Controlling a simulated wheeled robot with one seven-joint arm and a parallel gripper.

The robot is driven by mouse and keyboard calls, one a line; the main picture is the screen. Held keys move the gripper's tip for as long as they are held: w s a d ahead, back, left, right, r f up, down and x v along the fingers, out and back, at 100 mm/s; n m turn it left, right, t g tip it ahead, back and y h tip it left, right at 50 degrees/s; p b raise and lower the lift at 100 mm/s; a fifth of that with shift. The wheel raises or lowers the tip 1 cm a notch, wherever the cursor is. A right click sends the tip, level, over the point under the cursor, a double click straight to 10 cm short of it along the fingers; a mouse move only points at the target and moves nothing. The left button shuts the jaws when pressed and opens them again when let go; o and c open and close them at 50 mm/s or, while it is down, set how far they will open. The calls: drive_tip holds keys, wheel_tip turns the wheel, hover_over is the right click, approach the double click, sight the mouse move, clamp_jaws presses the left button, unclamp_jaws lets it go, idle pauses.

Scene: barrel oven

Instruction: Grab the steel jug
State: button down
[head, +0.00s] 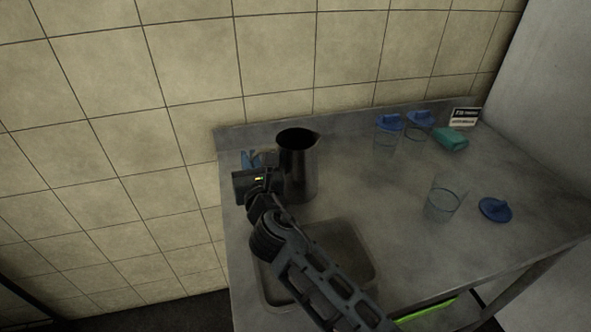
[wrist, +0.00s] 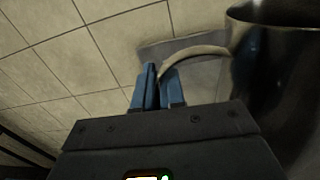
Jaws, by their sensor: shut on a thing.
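The steel jug (head: 297,168) is a dark metal cylinder with an open top and a small spout at its right. It appears upright at the back left of the metal counter, behind the sink basin. My gripper (head: 254,160) is at the jug's left side. In the wrist view the jug (wrist: 285,75) fills the right edge, and its curved handle (wrist: 200,51) reaches left to the blue fingers of my gripper (wrist: 159,88). The fingers are shut on the handle. The jug's base is partly hidden by my arm, so I cannot tell whether it touches the counter.
A sink basin (head: 362,247) lies in front of the jug. A clear glass jar (head: 443,200) and a blue lid (head: 495,209) stand to the right. Two blue-lidded jars, a green item (head: 451,139) and a small sign (head: 465,116) are at the back. A tiled wall rises behind.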

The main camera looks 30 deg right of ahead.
drive_tip(key=shift+r, duration=0.25)
idle(0.3)
drive_tip(key=s+d+r+p, duration=0.4)
drive_tip(key=d+r+p, duration=0.2)
drive_tip(key=d+r, duration=0.4)
drive_tip(key=shift+d+r, duration=0.25)
drive_tip(key=shift+d, duration=0.15)
idle(0.5)
drive_tip(key=shift+d+r, duration=0.1)
idle(0.4)
drive_tip(key=shift+s, duration=0.1)
